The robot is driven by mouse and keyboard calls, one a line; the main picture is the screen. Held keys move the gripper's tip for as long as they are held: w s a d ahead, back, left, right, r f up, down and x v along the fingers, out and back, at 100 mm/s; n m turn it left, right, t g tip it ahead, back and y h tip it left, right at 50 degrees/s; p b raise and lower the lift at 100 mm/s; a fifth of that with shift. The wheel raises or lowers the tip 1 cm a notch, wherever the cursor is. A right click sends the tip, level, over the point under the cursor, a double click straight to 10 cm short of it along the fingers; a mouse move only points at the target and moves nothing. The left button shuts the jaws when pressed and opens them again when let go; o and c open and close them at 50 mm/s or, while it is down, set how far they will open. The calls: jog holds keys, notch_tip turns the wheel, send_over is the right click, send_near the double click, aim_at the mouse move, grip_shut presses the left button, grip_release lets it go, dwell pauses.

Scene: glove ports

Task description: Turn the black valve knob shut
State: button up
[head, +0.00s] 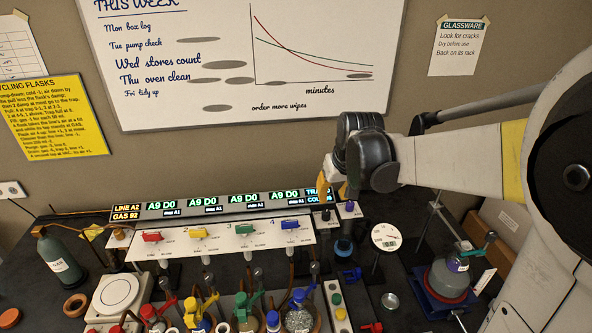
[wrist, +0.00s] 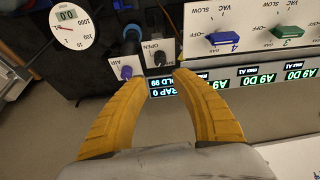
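The black valve knob (wrist: 160,58) sits on a small pale panel (wrist: 148,45) marked OPEN, with a second word mostly hidden. In the wrist view it lies just beyond and between my yellow fingertips. My gripper (wrist: 160,76) is open, with nothing seen between its fingers. Whether a finger touches the knob cannot be told.
A purple AIR knob (wrist: 124,72) is close beside the left fingertip. A round dial gauge (head: 386,236) stands to the right. A white panel (head: 215,240) with red, yellow, green and blue valve handles lies left. Glassware crowds the front bench. A whiteboard (head: 245,100) hangs behind.

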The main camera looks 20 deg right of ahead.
aim_at(326, 212)
jog(key=b+x, duration=0.2)
jog(key=x, duration=0.8)
jog(key=shift+a+f, duration=0.1)
jog(key=shift+f, duration=0.15)
jog(key=shift+c, duration=0.5)
grip_shut()
